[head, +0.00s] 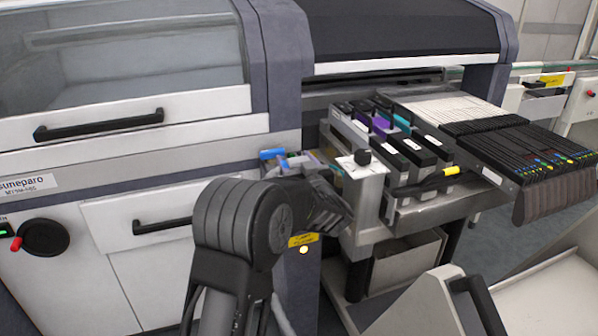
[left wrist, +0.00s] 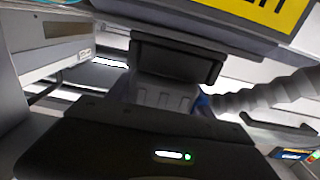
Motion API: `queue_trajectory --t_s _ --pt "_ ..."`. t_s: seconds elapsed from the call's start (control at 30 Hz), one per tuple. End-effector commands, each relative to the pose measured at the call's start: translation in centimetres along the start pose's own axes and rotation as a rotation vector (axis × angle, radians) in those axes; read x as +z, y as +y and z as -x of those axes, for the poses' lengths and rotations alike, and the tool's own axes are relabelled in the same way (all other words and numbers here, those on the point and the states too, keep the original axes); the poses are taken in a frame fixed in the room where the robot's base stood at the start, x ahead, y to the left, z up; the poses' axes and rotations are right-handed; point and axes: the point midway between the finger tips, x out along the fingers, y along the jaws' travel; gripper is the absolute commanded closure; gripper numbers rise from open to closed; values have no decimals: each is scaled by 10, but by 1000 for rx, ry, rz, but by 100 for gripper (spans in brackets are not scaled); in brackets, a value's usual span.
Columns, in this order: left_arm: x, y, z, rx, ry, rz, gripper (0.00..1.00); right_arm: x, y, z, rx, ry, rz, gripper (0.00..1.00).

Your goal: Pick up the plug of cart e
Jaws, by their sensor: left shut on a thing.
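My left gripper (head: 312,178) reaches in from the lower left to the front of the feeder cart, beside the machine's grey post. It is shut on a grey plug-like piece (head: 298,163), partly hidden by the gripper; I take this to be the plug. A blue part (head: 272,154) shows just left of it. In the left wrist view, a grey ribbed block (left wrist: 162,97) sits just beyond the gripper's black body, with a dark piece (left wrist: 178,58) behind it. A grey corrugated hose (left wrist: 265,95) runs off to the right. I cannot read any cart letter. My right gripper is out of view.
The feeder cart (head: 425,212) stands docked, bearing several dark feeders (head: 525,150). A pale cart with a black handle (head: 482,305) is at the lower right. Grey floor shows at right.

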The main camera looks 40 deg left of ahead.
Motion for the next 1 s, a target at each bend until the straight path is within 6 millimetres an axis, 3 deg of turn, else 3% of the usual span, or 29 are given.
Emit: queue_trajectory --t_s 0.17,0.57,0.77,1.0 --pt "0 0 0 0 0 0 100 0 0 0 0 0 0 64" --pt "-5 0 0 0 2 1 100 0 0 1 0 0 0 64" --pt "-33 0 0 0 6 5 100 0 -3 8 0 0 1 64" --pt "-80 0 0 1 4 6 100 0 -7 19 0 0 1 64"
